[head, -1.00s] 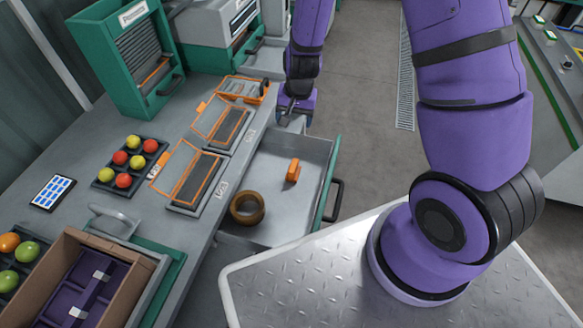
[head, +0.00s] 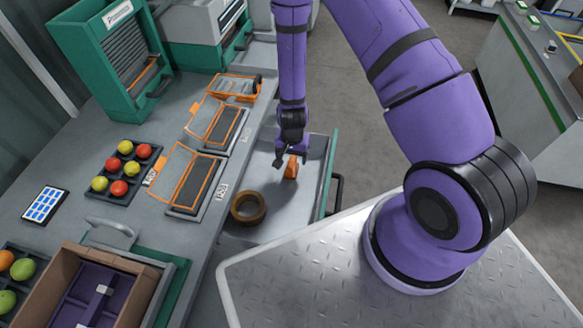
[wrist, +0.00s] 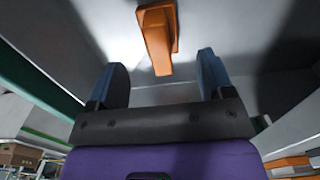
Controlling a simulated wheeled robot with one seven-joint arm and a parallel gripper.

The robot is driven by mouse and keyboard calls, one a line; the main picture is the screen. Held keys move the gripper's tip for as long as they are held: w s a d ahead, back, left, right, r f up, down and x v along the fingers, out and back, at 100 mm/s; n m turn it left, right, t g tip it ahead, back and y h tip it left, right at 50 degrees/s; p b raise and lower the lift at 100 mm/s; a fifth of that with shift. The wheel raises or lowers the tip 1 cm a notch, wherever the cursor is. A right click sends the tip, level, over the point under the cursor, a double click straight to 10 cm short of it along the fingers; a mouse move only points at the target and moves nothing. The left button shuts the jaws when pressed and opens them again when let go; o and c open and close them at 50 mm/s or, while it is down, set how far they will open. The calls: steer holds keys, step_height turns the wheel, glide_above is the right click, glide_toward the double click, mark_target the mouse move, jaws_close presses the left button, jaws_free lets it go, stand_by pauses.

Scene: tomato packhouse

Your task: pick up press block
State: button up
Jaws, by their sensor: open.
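The orange press block (head: 291,168) stands on the floor of the open grey drawer (head: 262,208), with a flat base and a narrower grip part. In the wrist view the press block (wrist: 158,38) lies ahead of my gripper, between the lines of the two fingers but beyond their tips. My gripper (head: 291,158) is over the drawer, just above and beside the press block in the head view. I cannot tell the exact distance to the block.
The drawer's green front panel (head: 328,175) and side walls stand around the block. On the bench are orange-framed hinged presses (head: 190,183) and a dark tray of red and yellow tomatoes (head: 143,180).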

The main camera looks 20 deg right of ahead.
mark_target(292, 161)
steer(key=shift+f, duration=2.95)
steer(key=c, duration=1)
steer(key=shift+c, duration=0.2)
steer(key=shift+r, duration=0.1)
steer(key=shift+r, duration=4.9)
